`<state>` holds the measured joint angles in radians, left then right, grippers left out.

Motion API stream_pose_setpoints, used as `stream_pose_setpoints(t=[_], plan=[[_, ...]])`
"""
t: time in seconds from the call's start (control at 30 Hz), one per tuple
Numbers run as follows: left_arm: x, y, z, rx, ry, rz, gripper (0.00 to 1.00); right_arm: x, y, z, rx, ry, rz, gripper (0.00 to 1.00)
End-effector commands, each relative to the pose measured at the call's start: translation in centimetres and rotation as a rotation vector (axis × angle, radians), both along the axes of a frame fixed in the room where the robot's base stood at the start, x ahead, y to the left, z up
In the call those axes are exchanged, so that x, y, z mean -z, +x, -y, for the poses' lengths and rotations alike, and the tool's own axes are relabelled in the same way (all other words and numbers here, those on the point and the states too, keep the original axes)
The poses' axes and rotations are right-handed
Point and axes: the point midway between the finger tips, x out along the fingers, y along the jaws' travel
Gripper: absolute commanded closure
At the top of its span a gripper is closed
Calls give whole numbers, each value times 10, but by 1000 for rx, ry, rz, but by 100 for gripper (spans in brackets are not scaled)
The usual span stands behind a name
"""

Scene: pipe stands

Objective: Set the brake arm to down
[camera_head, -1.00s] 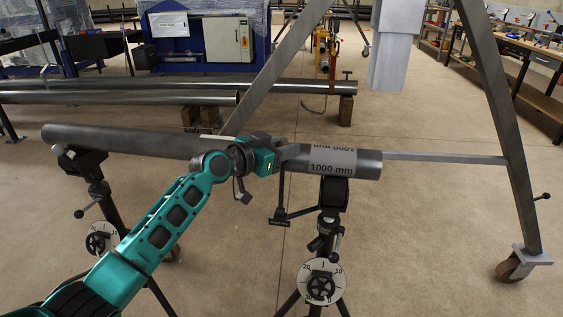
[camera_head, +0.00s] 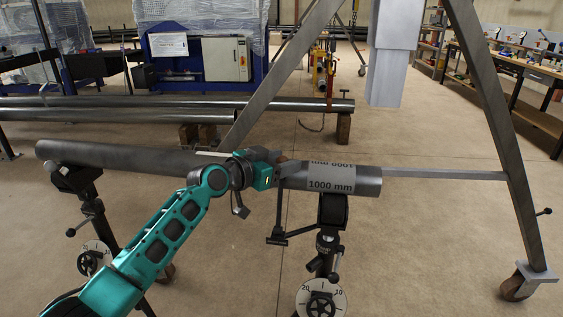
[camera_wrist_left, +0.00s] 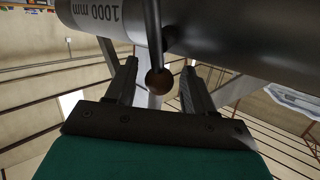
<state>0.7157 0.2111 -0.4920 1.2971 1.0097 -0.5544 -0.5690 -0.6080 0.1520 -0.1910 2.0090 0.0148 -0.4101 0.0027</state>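A thin rod with a brown ball knob (camera_wrist_left: 159,82), which may be the brake arm, shows in the left wrist view beside the pipe. My left gripper (camera_wrist_left: 158,68) is open, its two dark fingers on either side of the knob with gaps visible. In the head view my left gripper (camera_head: 278,167) is at the long grey pipe (camera_head: 120,156), left of its "1000 mm" label; its fingertips are hard to make out. A dark bar (camera_head: 279,212) hangs just below it, left of the right pipe stand (camera_head: 331,212). My right gripper is out of view.
The left pipe stand (camera_head: 92,207) holds the pipe's other end. A grey wheeled frame (camera_head: 500,140) rises behind, with a caster (camera_head: 515,288) at right. More pipes (camera_head: 90,112) lie behind on wooden blocks. The floor at front right is clear.

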Motion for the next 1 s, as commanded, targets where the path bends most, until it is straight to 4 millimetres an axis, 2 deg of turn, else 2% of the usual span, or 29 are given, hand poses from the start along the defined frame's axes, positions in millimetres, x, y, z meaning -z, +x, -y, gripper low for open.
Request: stream_pose_setpoints(t=[0.27, 0.43, 0.67, 1.0], plan=[[0, -1, 0, 2, 0, -2, 46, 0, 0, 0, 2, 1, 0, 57], [-2, -11, -8, 2, 1, -2, 46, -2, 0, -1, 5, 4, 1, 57], [-10, -41, -33, 1, 4, -1, 46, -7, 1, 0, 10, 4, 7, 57], [-21, -86, -71, 0, 3, -2, 46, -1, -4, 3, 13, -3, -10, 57]])
